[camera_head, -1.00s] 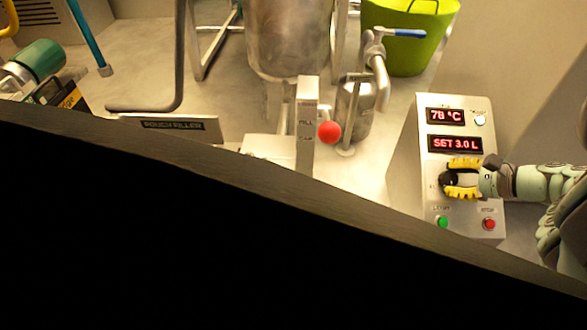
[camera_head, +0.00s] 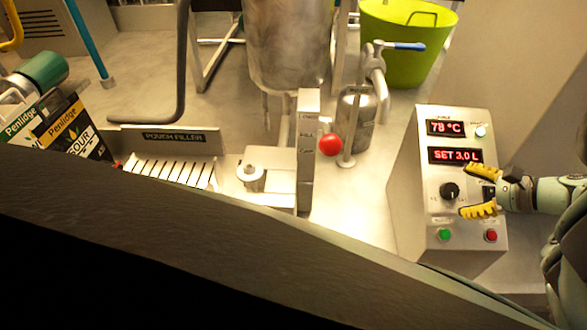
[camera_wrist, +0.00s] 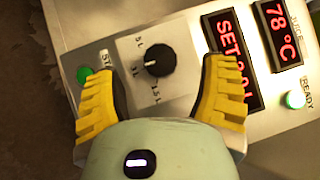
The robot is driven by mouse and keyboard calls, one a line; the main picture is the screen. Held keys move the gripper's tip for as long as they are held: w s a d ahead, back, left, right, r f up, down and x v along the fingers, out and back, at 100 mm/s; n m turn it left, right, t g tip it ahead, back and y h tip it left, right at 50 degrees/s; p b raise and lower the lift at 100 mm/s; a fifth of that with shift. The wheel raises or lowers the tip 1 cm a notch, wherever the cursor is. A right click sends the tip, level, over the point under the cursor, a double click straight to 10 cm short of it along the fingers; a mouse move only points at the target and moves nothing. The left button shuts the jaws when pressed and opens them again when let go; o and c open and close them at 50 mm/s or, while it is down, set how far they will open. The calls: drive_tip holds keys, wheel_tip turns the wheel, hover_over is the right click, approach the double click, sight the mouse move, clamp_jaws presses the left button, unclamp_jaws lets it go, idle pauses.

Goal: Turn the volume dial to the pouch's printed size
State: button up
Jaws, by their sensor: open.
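The black volume dial (camera_head: 449,191) sits on the sloped face of the steel control box, below a red display (camera_head: 455,156) reading SET 3.0 L. In the wrist view the dial (camera_wrist: 160,61) has a small white mark pointing left, toward the middle of its printed litre marks. My gripper (camera_head: 468,190) is open and empty, its yellow fingers backed off to the right of the dial and apart from it. In the wrist view the fingers (camera_wrist: 160,72) flank the dial with gaps on both sides. Penlidge pouches (camera_head: 72,128) stand at the far left; their printed size is not readable.
A green button (camera_head: 445,235) and a red button (camera_head: 491,236) sit below the dial. A 78 °C display (camera_head: 446,127) is above. The pouch filler with its slotted tray (camera_head: 170,172) and red-knobbed lever (camera_head: 330,145) stands left. A dark edge covers the lower foreground.

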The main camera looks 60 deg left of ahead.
drive_tip(key=v, duration=0.8)
drive_tip(key=shift+d+r, duration=0.25)
drive_tip(key=shift+d, duration=0.1)
drive_tip(key=shift+w, duration=0.1)
